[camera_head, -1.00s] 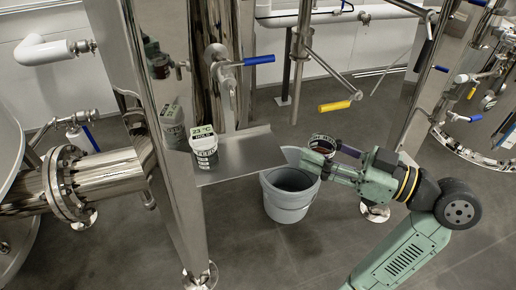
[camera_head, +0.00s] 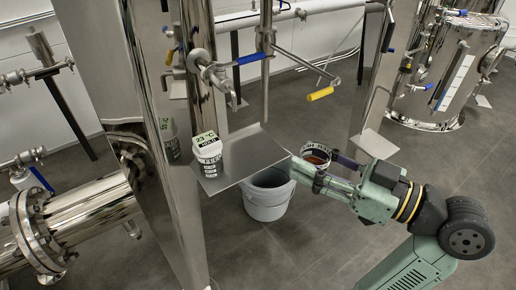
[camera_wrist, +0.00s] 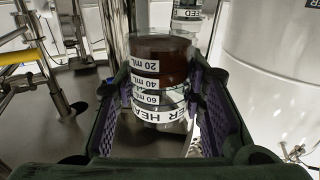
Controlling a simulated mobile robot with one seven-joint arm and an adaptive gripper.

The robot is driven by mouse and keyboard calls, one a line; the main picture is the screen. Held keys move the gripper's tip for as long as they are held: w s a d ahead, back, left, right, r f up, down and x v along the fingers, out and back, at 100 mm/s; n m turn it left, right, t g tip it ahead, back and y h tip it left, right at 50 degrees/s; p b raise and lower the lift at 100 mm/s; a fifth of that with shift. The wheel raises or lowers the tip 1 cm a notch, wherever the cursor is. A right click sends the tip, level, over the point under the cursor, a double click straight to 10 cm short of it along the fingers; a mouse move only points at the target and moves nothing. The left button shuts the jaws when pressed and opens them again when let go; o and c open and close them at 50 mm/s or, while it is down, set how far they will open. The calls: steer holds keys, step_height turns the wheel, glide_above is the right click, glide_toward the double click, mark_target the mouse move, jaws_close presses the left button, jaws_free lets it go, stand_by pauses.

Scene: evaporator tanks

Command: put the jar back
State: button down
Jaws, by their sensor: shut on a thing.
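My gripper (camera_head: 318,166) is shut on a jar (camera_head: 316,154) of dark reddish-brown content. It holds the jar in the air, to the right of the steel shelf (camera_head: 240,171) and above and right of the grey bucket (camera_head: 266,205). In the wrist view the same jar (camera_wrist: 159,62) sits between the two fingers, with 20, 40 and 60 mL marks and a partly hidden black-and-white label. A white container (camera_head: 208,157) with a "23 °C HOLD" top and a striped label stands on the shelf.
A steel column (camera_head: 160,130) stands left of the shelf. Handles in blue (camera_head: 253,59) and yellow (camera_head: 320,94) stick out from pipework behind. A steel tank (camera_head: 450,75) is at the back right. The shelf's right part is bare.

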steer(key=shift+s, duration=0.15)
steer(key=shift+a, duration=0.2)
steer(key=p, duration=0.3)
glide_above(264, 147)
steer(key=shift+s+d+f, duration=0.15)
steer(key=shift+s+f, duration=0.1)
steer(key=shift+f, duration=0.35)
steer(key=shift+w, duration=0.2)
steer(key=shift+w+f, duration=0.1)
steer(key=shift+f, duration=0.25)
steer(key=shift+f+p, duration=0.3)
steer(key=shift+f, duration=1.2)
steer(key=shift+f+b, duration=0.25)
steer(key=shift+b, duration=0.05)
steer(key=c, duration=1)
jaws_free()
steer(key=shift+r, duration=0.1)
steer(key=shift+c, duration=0.2)
